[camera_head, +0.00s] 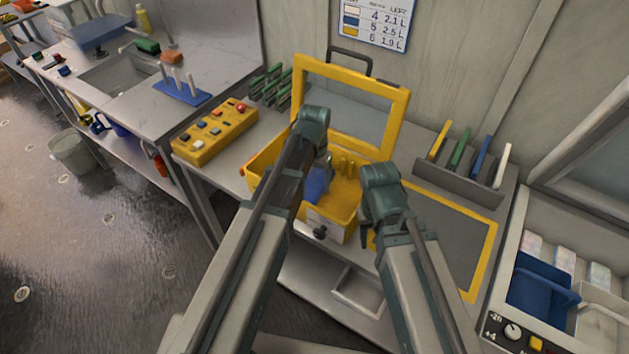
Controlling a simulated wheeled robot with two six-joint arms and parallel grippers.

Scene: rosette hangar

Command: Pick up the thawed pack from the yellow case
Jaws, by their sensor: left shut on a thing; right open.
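The yellow case (345,213) stands open on the bench, its framed lid (352,69) tilted up at the back. A blue pack (316,186) is inside, partly hidden by my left arm. My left gripper (323,172) reaches down into the case and is shut on the blue pack; its fingertips are largely hidden. My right gripper (371,240) is open and empty at the case's right front corner, partly hidden by its own arm.
A yellow button panel (215,133) is left of the case. A yellow-edged grey mat (450,240) and a rack of coloured panels (459,185) are at the right. An open chest with a blue bin (540,290) stands further right. An open drawer (360,291) is below.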

